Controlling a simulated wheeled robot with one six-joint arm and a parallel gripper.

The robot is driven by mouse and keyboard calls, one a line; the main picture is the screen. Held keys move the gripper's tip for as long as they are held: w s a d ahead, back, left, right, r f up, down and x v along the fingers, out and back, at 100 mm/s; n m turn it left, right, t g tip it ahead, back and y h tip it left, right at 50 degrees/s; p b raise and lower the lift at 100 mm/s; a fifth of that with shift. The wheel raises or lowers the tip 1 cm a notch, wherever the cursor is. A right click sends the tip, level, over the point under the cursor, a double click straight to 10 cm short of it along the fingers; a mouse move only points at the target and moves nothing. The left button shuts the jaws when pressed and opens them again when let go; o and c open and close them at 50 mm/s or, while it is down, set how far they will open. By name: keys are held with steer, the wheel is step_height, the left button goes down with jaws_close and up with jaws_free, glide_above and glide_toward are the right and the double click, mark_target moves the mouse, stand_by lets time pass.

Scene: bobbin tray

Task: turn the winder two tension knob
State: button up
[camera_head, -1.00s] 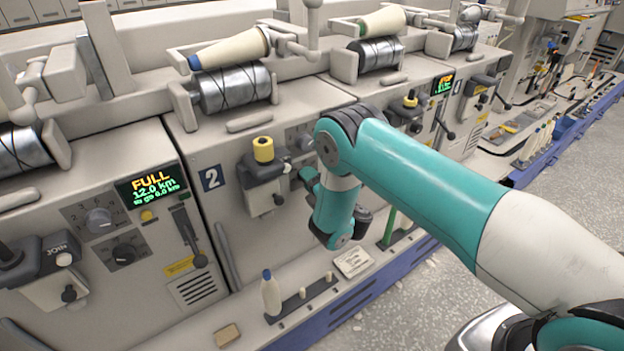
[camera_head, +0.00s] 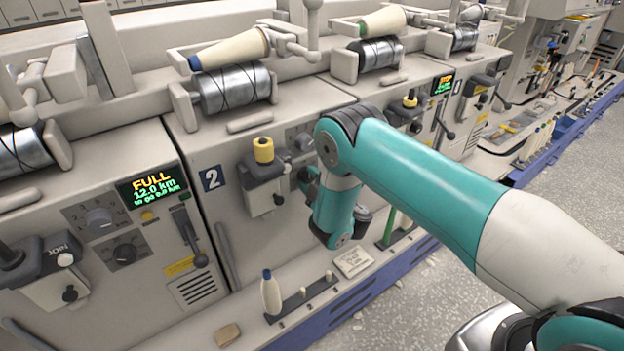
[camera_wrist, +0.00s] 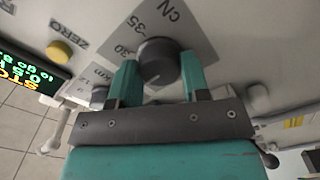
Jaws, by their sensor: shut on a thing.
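The winder two tension knob (camera_wrist: 157,62) is a dark grey round knob on a grey scale plate marked 30, 35 and cN in the wrist view. My gripper (camera_wrist: 158,76) has its two teal fingers on opposite sides of the knob and is shut on it. I cannot clearly read the knob's pointer. In the head view, winder two shows by its number plate 2 (camera_head: 212,178). My teal arm covers its tension knob and most of my gripper there.
A smaller knob (camera_wrist: 98,97) marked km and a yellow ZERO button (camera_wrist: 60,51) sit left of the held knob. A display (camera_wrist: 28,72) is at the far left. A yellow-topped unit (camera_head: 263,150) projects left of my wrist. A bottle-like cone (camera_head: 270,293) stands on the ledge below.

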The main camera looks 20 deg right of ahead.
steer(key=shift+a+m, duration=0.1)
steer(key=shift+m, duration=0.3)
steer(key=shift+r, duration=0.1)
steer(key=o, duration=0.9)
